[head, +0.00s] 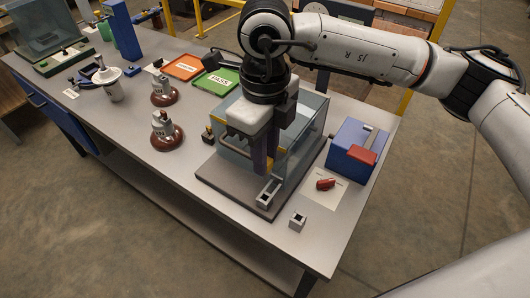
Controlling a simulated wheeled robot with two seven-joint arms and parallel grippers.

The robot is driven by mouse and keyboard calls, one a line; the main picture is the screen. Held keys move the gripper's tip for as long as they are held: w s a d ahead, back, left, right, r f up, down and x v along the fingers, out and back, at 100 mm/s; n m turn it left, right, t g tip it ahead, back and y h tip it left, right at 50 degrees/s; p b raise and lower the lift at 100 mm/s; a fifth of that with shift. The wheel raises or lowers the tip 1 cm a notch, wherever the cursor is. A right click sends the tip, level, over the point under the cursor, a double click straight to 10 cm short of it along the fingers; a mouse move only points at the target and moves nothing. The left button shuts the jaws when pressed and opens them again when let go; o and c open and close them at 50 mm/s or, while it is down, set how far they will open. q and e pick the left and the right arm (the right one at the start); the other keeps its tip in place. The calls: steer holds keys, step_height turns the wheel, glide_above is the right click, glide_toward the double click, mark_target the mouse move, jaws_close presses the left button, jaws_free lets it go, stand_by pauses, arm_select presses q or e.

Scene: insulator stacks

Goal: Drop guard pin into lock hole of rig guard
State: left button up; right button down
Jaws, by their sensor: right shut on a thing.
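The rig guard (307,133) is a clear-walled box on a dark base, with yellow edging at its front. A small grey bracket (268,193) on the base's front right corner appears to hold the lock hole. My right gripper (264,170) comes down from above, fingers pointing down, in front of the guard and just above and behind the bracket. It is shut on what seems to be the guard pin, which the fingers hide almost entirely. I cannot tell whether the pin touches the bracket. My left gripper is not in view.
A grey block with a square opening (297,220) stands near the table's front edge. A red item (325,184) lies on a white sheet beside a blue box (352,150). Brown insulators (167,135), a green PASS tray (215,82) and an orange tray (184,67) stand left.

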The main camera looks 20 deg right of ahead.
mark_target(265, 179)
steer(key=shift+f+b, duration=0.25)
steer(key=shift+b, duration=0.25)
step_height(265, 179, down, 5)
steer(key=b, duration=0.4)
steer(key=shift+b, duration=0.35)
steer(key=shift+f, duration=0.15)
steer(key=shift+b, duration=0.85)
stand_by(0.9)
steer(key=shift+f+b, duration=2)
steer(key=shift+f, duration=0.1)
